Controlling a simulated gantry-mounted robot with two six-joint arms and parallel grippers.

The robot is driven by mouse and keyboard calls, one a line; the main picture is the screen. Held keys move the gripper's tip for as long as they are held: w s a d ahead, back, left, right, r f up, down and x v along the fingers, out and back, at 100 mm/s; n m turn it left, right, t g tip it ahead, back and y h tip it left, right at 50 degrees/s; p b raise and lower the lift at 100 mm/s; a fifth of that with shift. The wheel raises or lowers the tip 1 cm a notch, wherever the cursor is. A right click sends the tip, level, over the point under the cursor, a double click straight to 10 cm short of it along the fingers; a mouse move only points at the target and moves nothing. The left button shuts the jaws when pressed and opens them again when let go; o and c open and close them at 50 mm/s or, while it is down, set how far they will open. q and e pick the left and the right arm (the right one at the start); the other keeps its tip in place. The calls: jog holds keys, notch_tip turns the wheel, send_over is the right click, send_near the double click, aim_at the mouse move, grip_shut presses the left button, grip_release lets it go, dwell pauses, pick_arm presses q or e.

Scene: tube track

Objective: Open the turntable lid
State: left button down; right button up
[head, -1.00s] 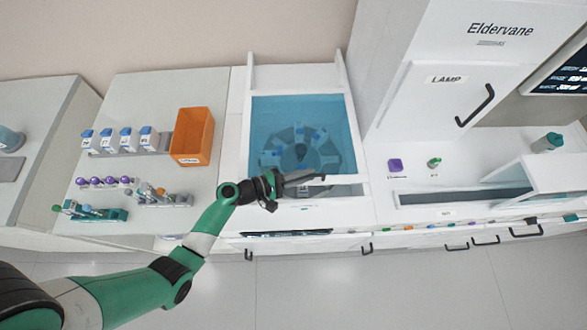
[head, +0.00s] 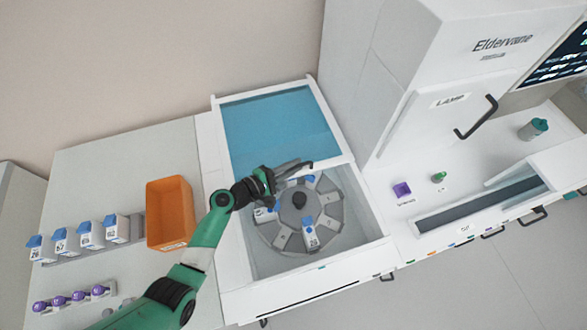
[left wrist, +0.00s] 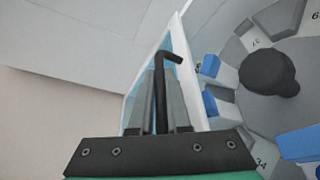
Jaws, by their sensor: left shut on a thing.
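The turntable lid (head: 275,125) is a blue-tinted pane in a white frame. In the head view it lies toward the back, clear of most of the turntable. My left gripper (head: 292,168) is at the lid's front edge, shut on its dark handle. In the left wrist view the black bent handle (left wrist: 160,95) stands between the two grey fingers. The grey round turntable (head: 283,236) with a dark central knob (head: 299,200) lies exposed in the white well in front of the lid. It holds several blue-capped pieces. My right gripper is not in view.
An orange bin (head: 168,212) stands left of the well, with blue-topped containers (head: 90,235) and purple-capped tubes (head: 75,298) farther left. A tall white cabinet (head: 440,85) rises to the right. A purple cap (head: 402,189) and a green-topped tube (head: 438,177) sit on the right counter.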

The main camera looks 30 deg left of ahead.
pick_arm(q)
jog(key=c, duration=0.9)
grip_release()
jog(key=p+v, duration=0.2)
jog(key=v, duration=0.9)
jog(key=shift+s+a, duration=0.1)
jog(key=shift+s, duration=0.15)
